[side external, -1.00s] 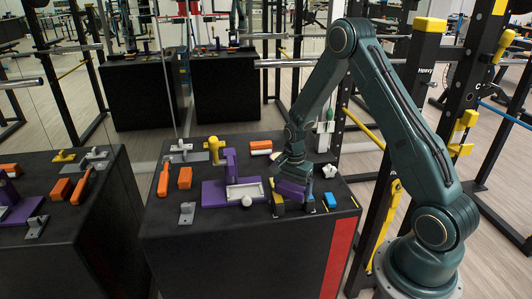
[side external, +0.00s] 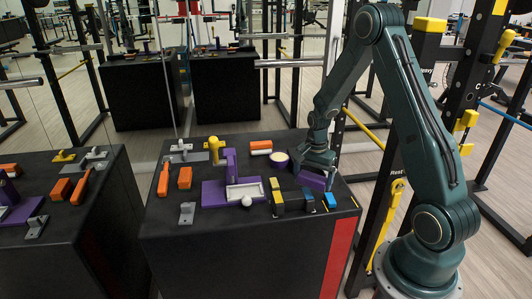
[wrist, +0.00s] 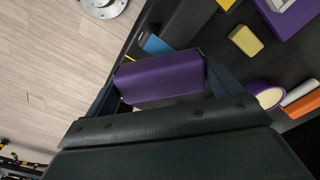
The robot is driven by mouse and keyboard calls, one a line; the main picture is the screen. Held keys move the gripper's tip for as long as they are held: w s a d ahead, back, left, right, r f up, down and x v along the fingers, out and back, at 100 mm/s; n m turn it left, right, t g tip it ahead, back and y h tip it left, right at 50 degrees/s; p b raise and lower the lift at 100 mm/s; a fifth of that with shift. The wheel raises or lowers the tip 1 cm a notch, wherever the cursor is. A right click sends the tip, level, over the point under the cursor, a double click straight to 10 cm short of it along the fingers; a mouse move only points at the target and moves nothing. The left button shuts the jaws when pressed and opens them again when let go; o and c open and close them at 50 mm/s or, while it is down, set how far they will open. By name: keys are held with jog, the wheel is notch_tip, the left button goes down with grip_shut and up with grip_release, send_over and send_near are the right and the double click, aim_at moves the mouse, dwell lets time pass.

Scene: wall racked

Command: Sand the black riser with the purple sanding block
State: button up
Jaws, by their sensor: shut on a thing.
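The purple sanding block (side external: 312,181) is held between the fingers of my gripper (side external: 316,170), over the right part of the black table. In the wrist view, the purple block (wrist: 165,78) spans the gap between the two dark fingers. The black riser (side external: 293,197) appears as a low dark block just in front and to the left of the held block, in the side view. It also shows as a dark block (wrist: 188,22) beyond the purple block in the wrist view. Whether the held block touches anything below is hard to tell.
Close by are a blue block (side external: 330,200), a yellow block (side external: 277,196) and a purple-sided roll (side external: 279,160). A purple fixture (side external: 214,193) with a white tray stands left. Orange pieces (side external: 185,178) lie further left. A mirror wall and rack posts stand around the table.

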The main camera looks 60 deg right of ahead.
jog(key=shift+r, duration=2.5)
jog(key=shift+d, duration=0.1)
